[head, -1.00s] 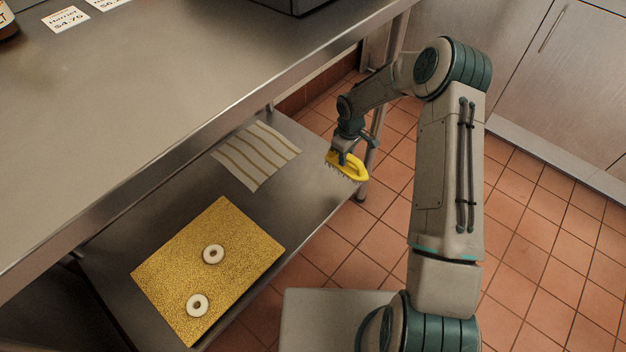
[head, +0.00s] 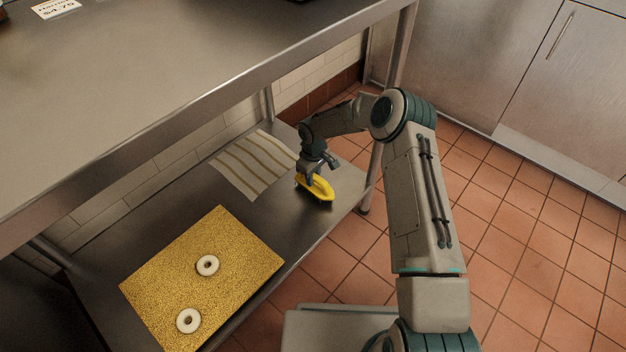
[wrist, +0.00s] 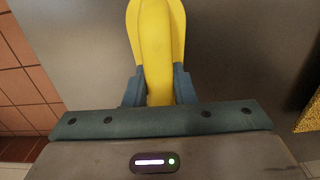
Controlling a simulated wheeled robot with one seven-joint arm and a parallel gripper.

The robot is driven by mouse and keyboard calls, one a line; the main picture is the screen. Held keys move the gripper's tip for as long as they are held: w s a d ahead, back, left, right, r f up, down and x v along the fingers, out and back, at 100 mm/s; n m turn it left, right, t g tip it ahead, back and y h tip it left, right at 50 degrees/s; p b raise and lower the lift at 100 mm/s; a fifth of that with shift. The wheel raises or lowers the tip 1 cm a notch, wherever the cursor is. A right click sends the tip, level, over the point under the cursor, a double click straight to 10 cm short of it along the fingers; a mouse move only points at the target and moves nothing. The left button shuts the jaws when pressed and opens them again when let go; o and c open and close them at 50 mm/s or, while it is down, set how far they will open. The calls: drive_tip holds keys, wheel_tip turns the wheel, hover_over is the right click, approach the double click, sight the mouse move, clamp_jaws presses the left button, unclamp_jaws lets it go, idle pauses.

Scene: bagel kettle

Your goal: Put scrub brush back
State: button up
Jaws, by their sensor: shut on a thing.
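The yellow scrub brush (head: 318,190) is over the right end of the lower steel shelf, right of the striped cloth. My gripper (head: 311,174) is shut on its handle from above. In the wrist view, the yellow brush (wrist: 156,45) runs up between the two blue-grey fingers of my gripper (wrist: 159,88), with steel behind it. The bristle side faces down and is mostly hidden. I cannot tell whether the brush touches the shelf or hangs just above it.
The striped cloth (head: 252,165) lies on the lower shelf (head: 285,225). A gold board (head: 230,240) with two white rings (head: 207,265) lies nearer me. A table leg (head: 375,180) stands just right of my gripper.

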drive_tip(key=shift+f, duration=0.1)
drive_tip(key=shift+f, duration=0.1)
drive_tip(key=o, duration=1)
drive_tip(key=shift+c, duration=0.2)
wheel_tip(320, 180, up, 12)
drive_tip(key=p, duration=0.5)
